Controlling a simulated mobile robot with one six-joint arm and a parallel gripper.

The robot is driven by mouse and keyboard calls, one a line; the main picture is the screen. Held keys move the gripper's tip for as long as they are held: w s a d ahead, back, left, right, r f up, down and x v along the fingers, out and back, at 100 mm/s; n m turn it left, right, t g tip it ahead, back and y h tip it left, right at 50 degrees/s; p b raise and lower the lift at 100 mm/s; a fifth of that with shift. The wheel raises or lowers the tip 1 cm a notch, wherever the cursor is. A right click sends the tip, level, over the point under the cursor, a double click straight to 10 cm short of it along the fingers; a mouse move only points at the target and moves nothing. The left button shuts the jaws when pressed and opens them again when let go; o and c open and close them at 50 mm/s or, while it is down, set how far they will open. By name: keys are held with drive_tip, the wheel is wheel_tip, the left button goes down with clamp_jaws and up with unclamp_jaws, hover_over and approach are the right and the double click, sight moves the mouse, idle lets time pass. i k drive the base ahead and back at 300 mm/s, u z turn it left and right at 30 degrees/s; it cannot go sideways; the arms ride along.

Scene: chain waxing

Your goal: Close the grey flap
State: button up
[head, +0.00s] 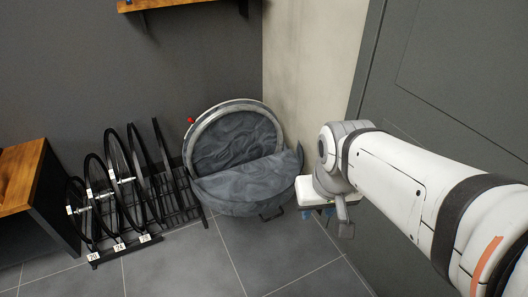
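A round grey container (240,197) stands on the floor in the corner, with a dark handle on its front. Its round grey flap (232,139), with a paler rim, stands raised at the back, close to the wall. The flap's inner face looks wrinkled. The container's interior is mostly hidden by its front part. My gripper (345,228) is to the right of the container, apart from it in the picture. It is small and partly hidden by my wrist, so its opening does not show.
A black rack (155,238) with several wheels and numbered tags stands left of the container. A wooden-topped cabinet (20,175) is further left. A small white-topped item (309,193) is partly behind my wrist. A grey door (450,90) is on the right. The tiled floor in front is clear.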

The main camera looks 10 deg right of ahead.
sight(261, 186)
drive_tip(key=i, duration=0.9)
drive_tip(key=u, duration=0.05)
